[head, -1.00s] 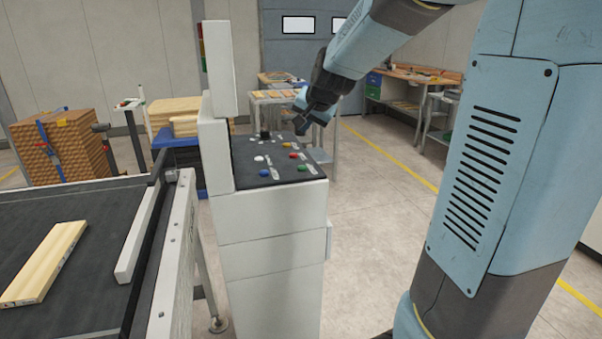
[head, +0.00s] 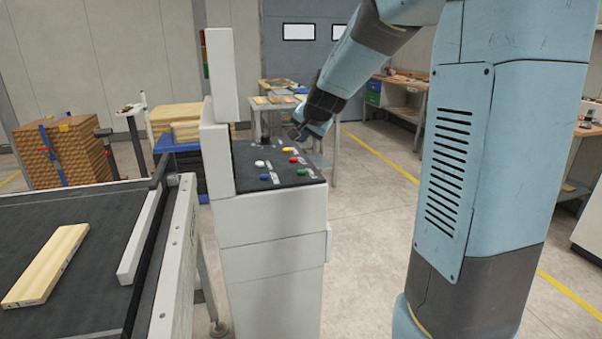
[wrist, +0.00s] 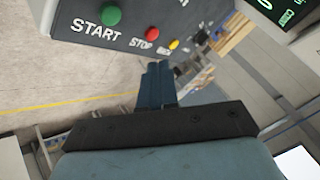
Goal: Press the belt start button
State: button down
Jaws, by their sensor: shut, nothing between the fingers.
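A white console (head: 270,235) stands in the middle of the head view with a dark button panel (head: 245,172) on top. In the wrist view a green button (wrist: 111,15) has the label START beside it, and a red button (wrist: 152,34) is labelled STOP. The green button (head: 289,187) is at the panel's near right edge in the head view, with the red button (head: 293,160) farther back. My gripper (head: 297,134) is shut and empty at the panel's far right side. In the wrist view its fingertips (wrist: 158,66) show below the STOP label, touching no button.
A yellow button (head: 287,150), a blue one (head: 264,177) and a white one (head: 259,163) share the panel. An upright white housing (head: 222,75) rises at its left. A dark conveyor belt (head: 110,215) with a wooden board (head: 45,265) lies left. Floor right of the console is open.

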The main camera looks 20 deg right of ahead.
aim_at(303, 172)
jog(key=shift+f, duration=3.75)
jog(key=shift+f, duration=0.15)
jog(key=shift+f, duration=0.25)
